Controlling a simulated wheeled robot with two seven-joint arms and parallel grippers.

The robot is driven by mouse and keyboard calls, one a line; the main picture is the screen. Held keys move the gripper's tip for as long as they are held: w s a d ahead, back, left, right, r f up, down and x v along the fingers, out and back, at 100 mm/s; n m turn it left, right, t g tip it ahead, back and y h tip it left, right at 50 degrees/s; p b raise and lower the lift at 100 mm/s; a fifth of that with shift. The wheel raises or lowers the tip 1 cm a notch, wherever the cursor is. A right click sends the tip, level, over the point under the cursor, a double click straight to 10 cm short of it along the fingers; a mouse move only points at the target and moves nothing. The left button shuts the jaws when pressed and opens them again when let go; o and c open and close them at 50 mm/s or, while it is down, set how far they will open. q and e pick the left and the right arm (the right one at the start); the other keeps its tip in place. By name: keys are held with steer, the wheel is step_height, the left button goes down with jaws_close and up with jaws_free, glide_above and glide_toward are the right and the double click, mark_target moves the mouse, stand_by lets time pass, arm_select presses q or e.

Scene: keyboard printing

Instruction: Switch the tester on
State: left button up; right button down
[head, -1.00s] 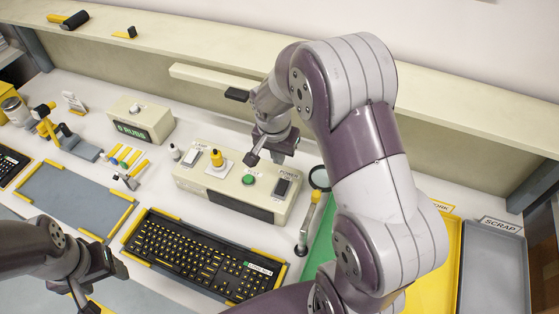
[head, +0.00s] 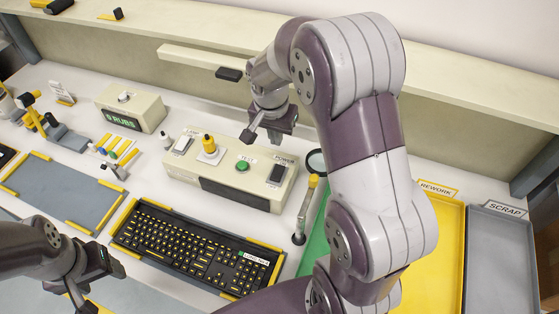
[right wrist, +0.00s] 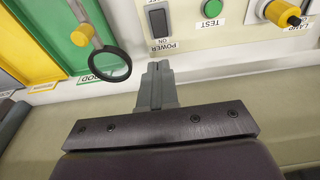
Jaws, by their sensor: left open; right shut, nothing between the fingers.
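The tester (head: 228,189) is a long beige box behind the keyboard. Its dark rocker switch (head: 278,174), labelled POWER, is at the right end of its top and also shows in the right wrist view (right wrist: 159,22). I cannot tell which way the rocker is set. A green TEST button (head: 243,166) and a yellow-topped lamp fixture (head: 209,150) stand left of it. My right gripper (head: 250,136) is shut and empty, above the tester's back edge and apart from the switch; its fingertips (right wrist: 158,70) show below the switch in the wrist view. My left gripper (head: 100,285) is open at lower left.
A black keyboard (head: 195,246) lies in front of the tester. A magnifier on a stand (head: 301,225) is close to the tester's right end. Green, yellow (head: 437,260) and grey trays (head: 495,265) fill the right. A shelf (head: 330,90) runs behind.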

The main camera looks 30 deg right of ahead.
mark_target(280, 168)
steer(key=f, duration=0.4)
steer(key=w+d+f+p, duration=0.1)
steer(key=f, duration=0.3)
steer(key=f+p, duration=0.1)
steer(key=f, duration=0.3)
steer(key=shift+w+d+f, duration=0.2)
steer(key=shift+d+f, duration=0.1)
steer(key=shift+f, duration=0.15)
steer(key=shift+w+d+f+b, duration=0.1)
steer(key=shift+f+b, duration=0.15)
steer(key=shift+b, duration=0.1)
steer(key=shift+r, duration=0.1)
